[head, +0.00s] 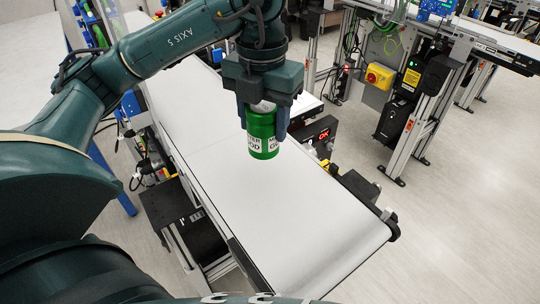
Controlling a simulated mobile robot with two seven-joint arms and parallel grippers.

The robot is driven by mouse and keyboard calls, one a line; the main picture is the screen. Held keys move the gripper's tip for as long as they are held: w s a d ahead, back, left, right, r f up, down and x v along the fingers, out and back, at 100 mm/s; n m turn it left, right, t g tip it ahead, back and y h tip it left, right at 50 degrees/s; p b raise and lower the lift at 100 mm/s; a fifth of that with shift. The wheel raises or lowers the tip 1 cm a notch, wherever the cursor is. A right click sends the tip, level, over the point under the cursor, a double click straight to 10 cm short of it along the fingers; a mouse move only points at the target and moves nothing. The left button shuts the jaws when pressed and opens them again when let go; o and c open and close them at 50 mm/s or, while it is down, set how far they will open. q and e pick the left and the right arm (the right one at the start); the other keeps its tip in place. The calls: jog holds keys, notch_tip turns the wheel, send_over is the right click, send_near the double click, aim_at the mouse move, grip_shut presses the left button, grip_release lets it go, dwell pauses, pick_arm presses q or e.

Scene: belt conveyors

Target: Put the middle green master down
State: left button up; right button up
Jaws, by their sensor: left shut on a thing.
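The green master (263,138) is a green can with white labels that carry dark letters. My left gripper (264,113) points down from above and is shut on the can's upper part. The can is upright over the white belt of the conveyor (290,225), near its middle. I cannot tell whether its bottom touches the belt. The fingers hide part of the can's sides. My right gripper is not in view.
The belt is clear around the can and toward its near end at lower right. A box with a red display (320,131) stands beside the belt's right edge. Another conveyor frame with a yellow switch box (379,76) stands at the upper right.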

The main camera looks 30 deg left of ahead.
aim_at(263, 106)
pick_arm(q)
notch_tip(263, 106, down, 3)
jog(key=shift+s+r, duration=0.15)
jog(key=shift+f, duration=2.35)
jog(key=shift+f+b, duration=0.1)
jog(key=shift+b, duration=0.2)
jog(key=shift+f, duration=0.15)
jog(key=o, duration=1.2)
notch_tip(263, 106, up, 12)
jog(key=shift+r+p, duration=0.25)
jog(key=shift+p, duration=0.75)
